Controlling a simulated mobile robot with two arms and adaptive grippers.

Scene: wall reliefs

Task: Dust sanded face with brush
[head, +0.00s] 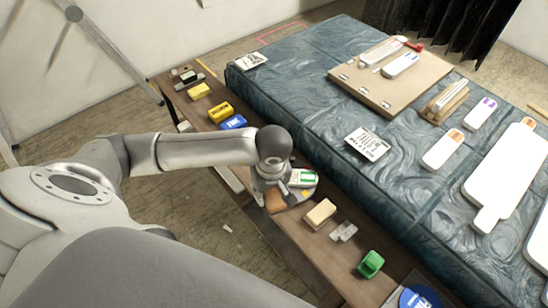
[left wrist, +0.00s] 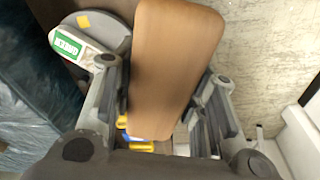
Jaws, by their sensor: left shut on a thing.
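My left gripper (head: 275,190) is over the narrow wooden bench beside the blue padded table. It is shut on a tan wooden piece with rounded corners (left wrist: 175,65), which sits between the two fingers in the left wrist view. This piece looks like the back of the brush; no bristles show. In the head view only a little of the tan piece (head: 275,203) shows below the gripper. Which surface is the sanded face I cannot tell; a tan board (head: 385,100) with white pieces lies on the blue table, well apart from the gripper. My right gripper is not in view.
The wooden bench (head: 345,215) holds a round grey dish with a green-labelled packet (head: 302,178), a beige block (head: 321,213), a green item (head: 370,264) and yellow and blue blocks. White panels (head: 505,165) and a printed card (head: 368,144) lie on the blue table (head: 300,100).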

